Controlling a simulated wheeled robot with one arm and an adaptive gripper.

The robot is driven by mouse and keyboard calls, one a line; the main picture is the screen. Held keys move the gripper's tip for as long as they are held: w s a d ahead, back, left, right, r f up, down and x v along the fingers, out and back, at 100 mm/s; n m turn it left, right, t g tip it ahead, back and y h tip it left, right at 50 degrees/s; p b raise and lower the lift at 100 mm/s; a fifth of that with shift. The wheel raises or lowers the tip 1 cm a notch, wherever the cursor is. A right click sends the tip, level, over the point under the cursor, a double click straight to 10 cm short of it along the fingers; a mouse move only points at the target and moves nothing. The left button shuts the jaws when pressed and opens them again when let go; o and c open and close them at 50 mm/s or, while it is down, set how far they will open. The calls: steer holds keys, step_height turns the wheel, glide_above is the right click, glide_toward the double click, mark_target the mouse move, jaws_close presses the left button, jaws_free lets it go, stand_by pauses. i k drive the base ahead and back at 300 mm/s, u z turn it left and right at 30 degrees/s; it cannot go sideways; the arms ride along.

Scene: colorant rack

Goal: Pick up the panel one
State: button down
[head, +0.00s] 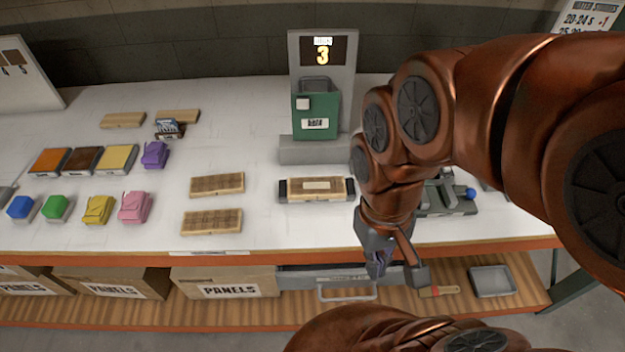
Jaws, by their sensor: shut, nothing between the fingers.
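Several flat wooden panels lie on the white table; I cannot tell which one is panel one. Two lie left of the middle, a back panel (217,185) and a front panel (212,221). Two more lie farther back, a left panel (123,120) and a right panel (178,116). A wooden piece with a pale label (316,185) sits in a dark-ended holder at the middle. My gripper (396,270) points down near the table's front edge, right of the panels and apart from them. It is shut and empty.
A green container (316,112) stands below a "3" display. Coloured blocks, such as the pink one (134,207), and colour trays stand at left. A grey device (447,197) is partly behind my arm. Boxes marked PANELS (228,281) sit on the lower shelf.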

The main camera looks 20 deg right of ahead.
mark_target(318, 186)
steer(key=u, duration=0.25)
steer(key=k, duration=0.4)
steer(key=u, duration=0.6)
